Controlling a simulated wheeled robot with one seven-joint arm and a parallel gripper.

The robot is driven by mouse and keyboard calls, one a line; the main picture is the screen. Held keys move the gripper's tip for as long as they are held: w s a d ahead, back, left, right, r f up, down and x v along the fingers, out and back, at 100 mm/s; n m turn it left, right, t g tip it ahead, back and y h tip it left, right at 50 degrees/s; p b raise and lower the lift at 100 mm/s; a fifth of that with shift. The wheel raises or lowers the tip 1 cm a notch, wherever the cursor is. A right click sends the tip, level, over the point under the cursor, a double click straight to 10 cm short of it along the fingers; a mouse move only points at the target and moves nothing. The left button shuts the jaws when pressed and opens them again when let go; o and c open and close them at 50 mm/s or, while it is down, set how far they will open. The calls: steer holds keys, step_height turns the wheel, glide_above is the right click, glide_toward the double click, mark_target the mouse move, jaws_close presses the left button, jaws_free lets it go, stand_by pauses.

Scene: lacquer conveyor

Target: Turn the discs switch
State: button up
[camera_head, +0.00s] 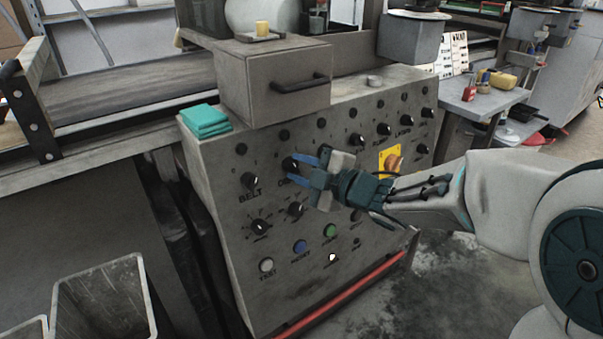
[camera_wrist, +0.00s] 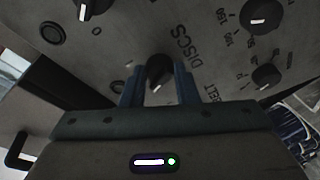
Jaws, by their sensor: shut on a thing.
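The discs switch is a black rotary knob with a white pointer line on the grey control panel (camera_head: 215,165). In the wrist view the discs switch (camera_wrist: 159,70) sits between the two blue fingers, beside the label DISCS. My gripper (camera_head: 294,164) reaches the panel from the right and is shut on this knob. In the wrist view my gripper (camera_wrist: 159,88) has one finger on each side of it. In the head view the fingers cover part of the knob and its label.
The belt knob (camera_head: 250,181) is just left of the discs switch. Below are a dial (camera_head: 260,227) and several push buttons. A yellow-backed emergency stop (camera_head: 394,163) is to the right. A drawer box (camera_head: 275,85) and teal cloths (camera_head: 206,121) rest on top of the panel.

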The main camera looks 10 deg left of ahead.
steer(key=shift+n, duration=0.6)
steer(key=o, duration=1)
steer(key=shift+c, duration=0.2)
steer(key=p+v, duration=0.3)
steer(key=v, duration=1)
steer(key=shift+s+d+r+p, duration=0.15)
steer(key=shift+d+r+p, duration=0.15)
steer(key=shift+p, duration=0.05)
